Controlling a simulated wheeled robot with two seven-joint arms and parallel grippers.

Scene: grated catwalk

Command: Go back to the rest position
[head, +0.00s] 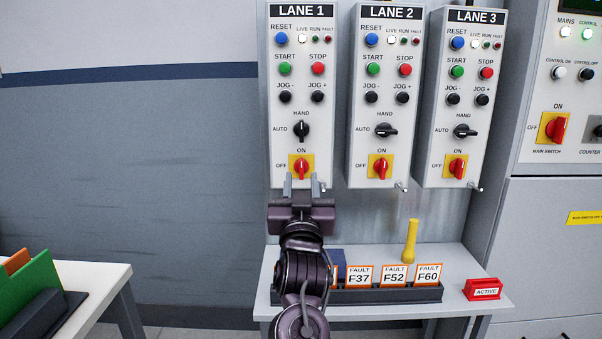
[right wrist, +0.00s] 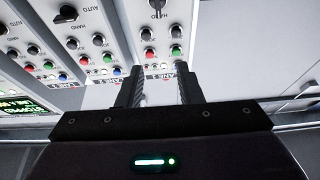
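My right gripper (head: 301,182) is raised in front of the lower end of the LANE 1 box (head: 268,120), just below its red ON/OFF switch (head: 301,168). Its two fingers are apart with nothing between them, also in the right wrist view (right wrist: 161,92). I cannot tell whether the fingertips touch the box. The LANE 1 black selector (head: 301,131) stands upright toward HAND, and its red switch stands upright toward ON. The LANE 2 selector (head: 386,130) and LANE 3 selector (head: 464,131) lie sideways. My left gripper is not in view.
A bench (head: 390,319) below holds a rack (head: 385,295) of fault cards, a yellow cylinder (head: 411,240) and a red ACTIVE block (head: 483,290). A white table (head: 85,290) with green and orange panels is at left. A main cabinet (head: 560,240) stands at right.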

